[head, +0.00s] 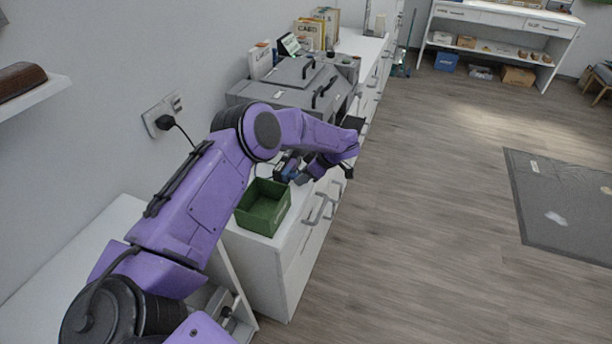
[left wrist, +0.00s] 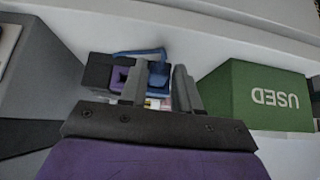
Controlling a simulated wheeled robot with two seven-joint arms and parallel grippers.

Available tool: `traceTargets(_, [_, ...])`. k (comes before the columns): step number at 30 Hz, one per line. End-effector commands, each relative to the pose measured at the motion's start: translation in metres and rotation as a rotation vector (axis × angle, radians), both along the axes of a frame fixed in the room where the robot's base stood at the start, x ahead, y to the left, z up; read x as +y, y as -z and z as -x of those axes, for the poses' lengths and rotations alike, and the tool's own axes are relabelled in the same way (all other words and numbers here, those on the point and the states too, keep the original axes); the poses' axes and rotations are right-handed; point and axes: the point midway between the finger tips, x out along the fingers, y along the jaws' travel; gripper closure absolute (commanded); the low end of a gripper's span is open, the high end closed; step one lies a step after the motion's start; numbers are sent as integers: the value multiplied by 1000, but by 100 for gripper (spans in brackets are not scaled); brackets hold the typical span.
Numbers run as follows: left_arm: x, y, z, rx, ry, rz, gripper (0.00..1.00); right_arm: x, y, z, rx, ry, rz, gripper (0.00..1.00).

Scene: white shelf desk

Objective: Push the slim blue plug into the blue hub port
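My left gripper (left wrist: 160,68) has its two fingers apart, with a visible gap between them, and I see nothing clearly gripped. Beyond and between the fingers lies a small cluster of dark, purple and blue parts (left wrist: 158,74). A blue strip or cable (left wrist: 138,53) arches over its top. I cannot tell the hub, its blue port and the slim blue plug apart here. In the head view a small dark and blue device (head: 286,166) stands on the white counter behind the green bin, beside my left gripper (head: 304,179). My right gripper is not in view.
A green bin (head: 257,220) marked USED stands close to the gripper; it also shows in the left wrist view (left wrist: 240,88). A grey case (head: 290,82) is behind on the counter (head: 268,262). A wall outlet (head: 161,115) holds a black plug.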

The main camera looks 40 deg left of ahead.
Motion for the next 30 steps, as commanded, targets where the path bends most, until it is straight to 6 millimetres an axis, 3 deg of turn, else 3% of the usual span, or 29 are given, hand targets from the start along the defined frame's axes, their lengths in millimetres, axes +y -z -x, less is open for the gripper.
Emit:
traceTargets(2, [0,0,0,0,0,0,46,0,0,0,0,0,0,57])
traceTargets(11, [-2,-2,-1,0,0,0,46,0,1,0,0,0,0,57])
traceTargets(14, [-10,-12,-3,-2,1,1,46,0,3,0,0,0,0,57])
traceTargets(24, [-52,-73,-14,-2,0,-1,46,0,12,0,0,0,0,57])
traceTargets(30, [-60,-85,-15,0,0,0,46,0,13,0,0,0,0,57])
